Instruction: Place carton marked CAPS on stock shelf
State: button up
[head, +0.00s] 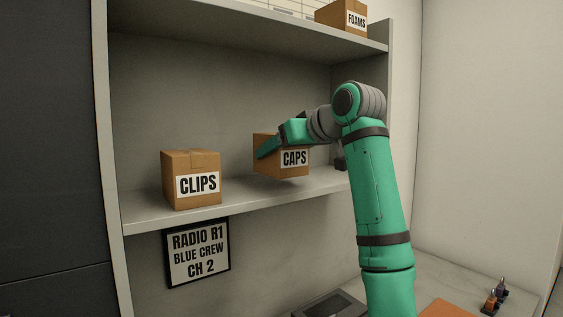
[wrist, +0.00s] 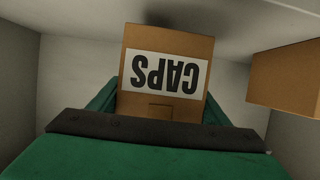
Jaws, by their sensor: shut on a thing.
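The brown carton marked CAPS (head: 294,160) is in my gripper (head: 268,148) in the head view. It is over the middle shelf (head: 240,203), to the right of the CLIPS carton, and looks slightly tilted. A dark shadow lies on the shelf under it; I cannot tell for sure whether its base touches. In the wrist view the CAPS carton (wrist: 165,75) appears upside down between my green fingers, which are shut on its sides. Its far side and base are hidden.
The CLIPS carton (head: 191,180) stands on the same shelf at the left. A framed sign (head: 197,252) reads RADIO R1 BLUE CREW CH 2. Shelf room shows between the two cartons.

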aim_at(282, 161)
jog(key=shift+d+f, duration=0.1)
jog(key=shift+f, duration=1.25)
jog(key=o, duration=1.3)
jog(key=shift+f, duration=0.2)
jog(key=shift+r, duration=0.15)
jog(key=shift+s+d+r, duration=0.15)
jog(key=shift+s, duration=0.05)
jog(key=v, duration=1.1)
jog(key=shift+s+d+r, duration=0.1)
jog(key=shift+s, duration=0.15)
